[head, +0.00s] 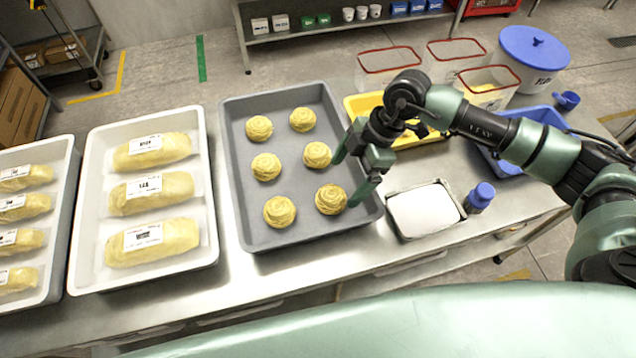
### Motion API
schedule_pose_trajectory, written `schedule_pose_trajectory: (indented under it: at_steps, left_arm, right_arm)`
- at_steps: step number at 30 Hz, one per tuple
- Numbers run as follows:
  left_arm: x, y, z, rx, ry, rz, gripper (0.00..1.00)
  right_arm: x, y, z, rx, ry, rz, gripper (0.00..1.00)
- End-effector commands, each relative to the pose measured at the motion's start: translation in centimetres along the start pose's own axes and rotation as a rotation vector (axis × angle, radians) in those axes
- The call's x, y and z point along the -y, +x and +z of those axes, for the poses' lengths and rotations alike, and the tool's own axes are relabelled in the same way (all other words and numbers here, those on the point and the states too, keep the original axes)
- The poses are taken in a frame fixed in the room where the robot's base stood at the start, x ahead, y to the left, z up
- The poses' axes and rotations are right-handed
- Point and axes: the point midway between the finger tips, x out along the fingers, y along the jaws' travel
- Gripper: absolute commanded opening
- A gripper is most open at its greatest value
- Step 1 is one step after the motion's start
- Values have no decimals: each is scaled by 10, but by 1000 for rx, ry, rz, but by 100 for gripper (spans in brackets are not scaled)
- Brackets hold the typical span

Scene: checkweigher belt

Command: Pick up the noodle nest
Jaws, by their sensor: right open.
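Several round yellow noodle nests sit in two columns in a grey tray (238,205) on the steel table. The near right nest (331,199) and the middle right nest (317,154) are closest to my right gripper (345,177). The gripper comes in from the right over the tray's right wall, its two green fingers apart and nothing between them. One fingertip is near the middle right nest, the other beside the near right nest. Whether a finger touches a nest I cannot tell. The other nests (280,212) are clear of the gripper. My left gripper is not in view.
A white tray of wrapped, labelled yellow loaves (95,205) stands left of the grey tray, with another at the far left.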

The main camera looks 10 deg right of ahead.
Motion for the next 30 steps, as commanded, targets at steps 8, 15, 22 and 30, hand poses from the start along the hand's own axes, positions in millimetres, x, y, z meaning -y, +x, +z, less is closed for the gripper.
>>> schedule_pose_trajectory:
  at_steps: [8,15,22,30]
  left_arm:
    - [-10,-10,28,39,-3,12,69]
    - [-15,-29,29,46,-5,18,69]
    - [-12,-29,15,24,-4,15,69]
    - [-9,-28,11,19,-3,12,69]
  right_arm:
    - [0,24,0,4,3,-4,93]
    - [-1,56,-2,4,3,-4,93]
    - [-2,78,0,4,1,-2,93]
    - [-2,78,0,4,1,-1,68]
